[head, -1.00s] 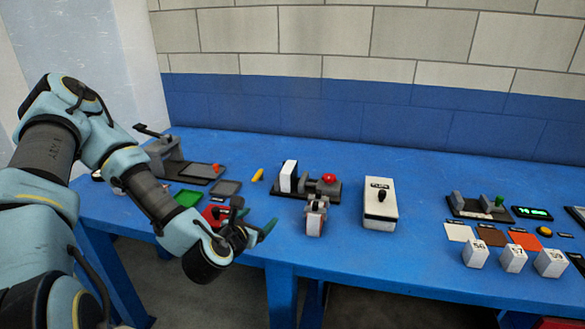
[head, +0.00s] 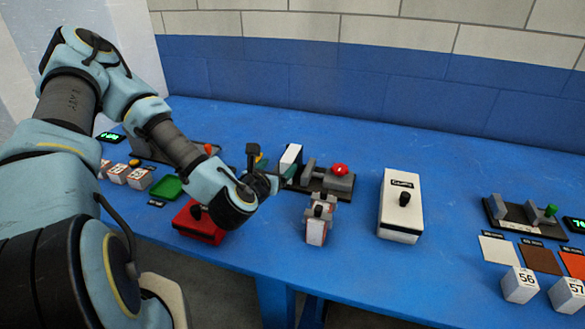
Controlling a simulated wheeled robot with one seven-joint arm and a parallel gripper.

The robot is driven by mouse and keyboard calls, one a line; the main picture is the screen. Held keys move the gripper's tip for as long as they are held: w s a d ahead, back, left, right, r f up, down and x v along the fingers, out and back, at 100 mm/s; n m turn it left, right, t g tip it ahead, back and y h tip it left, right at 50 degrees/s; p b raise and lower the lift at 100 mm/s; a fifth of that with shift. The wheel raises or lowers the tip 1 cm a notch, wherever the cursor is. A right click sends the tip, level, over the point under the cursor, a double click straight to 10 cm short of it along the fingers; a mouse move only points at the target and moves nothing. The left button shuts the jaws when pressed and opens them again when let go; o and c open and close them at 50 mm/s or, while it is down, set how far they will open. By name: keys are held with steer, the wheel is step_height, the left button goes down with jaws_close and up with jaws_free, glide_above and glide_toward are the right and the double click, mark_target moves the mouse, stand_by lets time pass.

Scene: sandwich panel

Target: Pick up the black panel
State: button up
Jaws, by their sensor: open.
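I cannot make out the black panel now; my arm and gripper cover the table just right of the green panel (head: 168,187), where a dark panel lay before. My gripper (head: 276,166) is open, with teal fingertips, and nothing shows between them. It is above the table, left of the upright white block (head: 290,158) and behind the red box (head: 199,224).
A machine with a red button (head: 340,170) stands right of my gripper. A white box with a black knob (head: 402,205) is farther right. White, brown (head: 541,258) and orange panels and numbered blocks (head: 520,284) lie at far right. Numbered blocks (head: 117,173) stand at left.

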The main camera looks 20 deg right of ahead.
mark_target(284, 162)
steer(key=shift+w+d+f+b, duration=0.5)
steer(key=shift+d+f+b, duration=0.1)
steer(key=shift+b, duration=2.05)
steer(key=shift+w+d+r, duration=0.15)
steer(key=shift+w+d, duration=0.1)
steer(key=shift+p+x, duration=0.35)
steer(key=shift+x, duration=1)
steer(key=x, duration=0.1)
steer(key=p+x, duration=0.1)
steer(key=x, duration=0.1)
steer(key=shift+d, duration=0.45)
steer(key=shift+w+d+f, duration=0.25)
steer(key=shift+w+d, duration=0.05)
jaws_close()
